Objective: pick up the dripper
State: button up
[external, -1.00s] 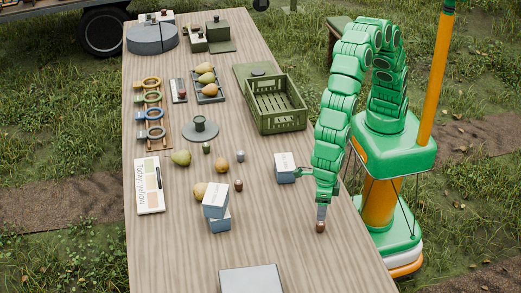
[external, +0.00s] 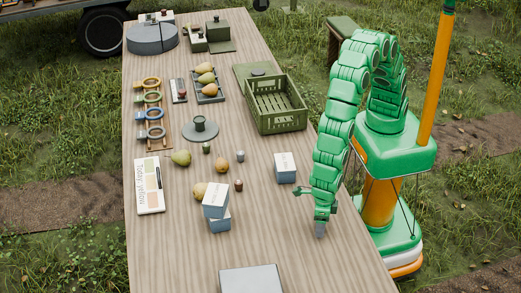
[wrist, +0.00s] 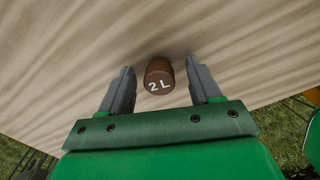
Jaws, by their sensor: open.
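The dripper is a small brown cylinder marked "2 L" (wrist: 158,78). In the wrist view it lies between my two grey fingers, with a gap showing on both sides. My gripper (wrist: 159,68) is open around it, and neither finger seems to touch it. In the external view my gripper (external: 320,232) is low over the right edge of the wooden table (external: 290,235), pointing down. The dripper is hidden behind my gripper there.
A white-and-blue box (external: 285,168) stands left of my arm, and two stacked boxes (external: 216,205) stand further left. Another small brown cylinder (external: 238,185) is beside them. A green crate (external: 276,105) is further back. The table around my gripper is clear.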

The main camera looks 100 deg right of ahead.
jog(key=shift+c, duration=0.3)
jog(key=c, duration=1)
jog(key=shift+r, duration=0.15)
jog(key=shift+c, duration=0.2)
jog(key=shift+r, duration=0.2)
notch_tip(320, 180, up, 3)
jog(key=shift+s+d+r, duration=0.1)
jog(key=shift+s, duration=0.05)
jog(key=s+d+r, duration=0.9)
jog(key=s, duration=0.1)
jog(key=shift+r, duration=0.1)
